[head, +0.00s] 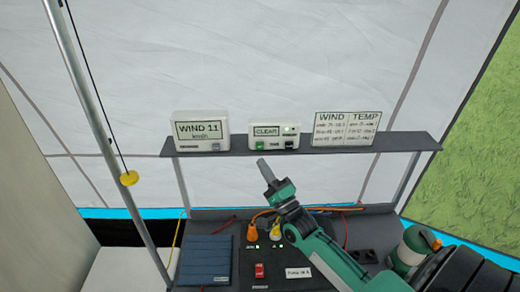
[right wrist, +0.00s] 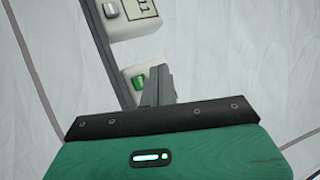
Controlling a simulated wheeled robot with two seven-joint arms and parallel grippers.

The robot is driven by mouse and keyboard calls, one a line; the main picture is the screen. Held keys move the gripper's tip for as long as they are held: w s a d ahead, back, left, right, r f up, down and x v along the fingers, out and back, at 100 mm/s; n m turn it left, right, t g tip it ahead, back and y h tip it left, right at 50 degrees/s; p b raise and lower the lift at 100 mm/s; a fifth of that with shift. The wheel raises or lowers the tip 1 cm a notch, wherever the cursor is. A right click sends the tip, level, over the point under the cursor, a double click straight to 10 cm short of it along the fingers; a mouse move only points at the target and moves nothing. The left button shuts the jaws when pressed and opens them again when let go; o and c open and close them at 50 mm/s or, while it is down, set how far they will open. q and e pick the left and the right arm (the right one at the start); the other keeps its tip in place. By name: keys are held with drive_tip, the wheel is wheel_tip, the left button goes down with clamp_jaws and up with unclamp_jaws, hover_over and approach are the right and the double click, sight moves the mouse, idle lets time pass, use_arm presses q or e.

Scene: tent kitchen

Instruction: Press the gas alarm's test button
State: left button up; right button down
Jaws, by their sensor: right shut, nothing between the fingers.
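The gas alarm (head: 275,131) is a white box with a screen reading CLEAR and a green light, standing on the grey shelf (head: 350,141). A green button (head: 259,145) and a black button (head: 286,145) are on its lower front. My right gripper (head: 262,163) is shut and empty, its fingertips just below the green button in the head view. In the right wrist view the fingers (right wrist: 161,73) cover part of the alarm, with the green button (right wrist: 138,82) showing beside them. I cannot tell whether they touch. My left gripper is not in view.
A wind meter (head: 201,131) stands left of the alarm, and a WIND/TEMP card (head: 345,127) stands to its right. Below are a dark panel (head: 206,258), a red switch (head: 259,269) and cables. A pole (head: 104,130) with a yellow pull (head: 129,178) rises at left.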

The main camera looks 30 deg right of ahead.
sight(257, 144)
drive_tip(key=shift+w+d+b, duration=0.25)
drive_tip(key=shift+w+d, duration=0.2)
drive_tip(key=shift+w, duration=0.25)
drive_tip(key=shift+w+d+b, duration=0.25)
drive_tip(key=shift+w+d, duration=0.15)
drive_tip(key=shift+w, duration=0.3)
drive_tip(key=shift+w+d+b, duration=0.25)
drive_tip(key=shift+w+d, duration=0.2)
drive_tip(key=shift+w, duration=0.25)
drive_tip(key=shift+w, duration=0.1)
idle(0.4)
drive_tip(key=shift+w+d, duration=0.2)
drive_tip(key=shift+w, duration=0.1)
drive_tip(key=shift+w+d+b, duration=0.25)
drive_tip(key=shift+w+b, duration=0.1)
drive_tip(key=shift+b, duration=0.1)
idle(0.6)
drive_tip(key=shift+s+a, duration=0.1)
drive_tip(key=shift+s, duration=0.05)
drive_tip(key=shift+s+a+p, duration=0.35)
drive_tip(key=shift+s, duration=0.3)
drive_tip(key=shift+s+a+p, duration=0.3)
drive_tip(key=shift+s+a, duration=0.15)
drive_tip(key=shift+s, duration=0.25)
drive_tip(key=shift+s+a+p, duration=0.25)
drive_tip(key=shift+s+a, duration=0.15)
drive_tip(key=shift+s, duration=0.3)
drive_tip(key=shift+s+a+p, duration=0.3)
drive_tip(key=shift+s+a, duration=0.15)
drive_tip(key=shift+s, duration=0.25)
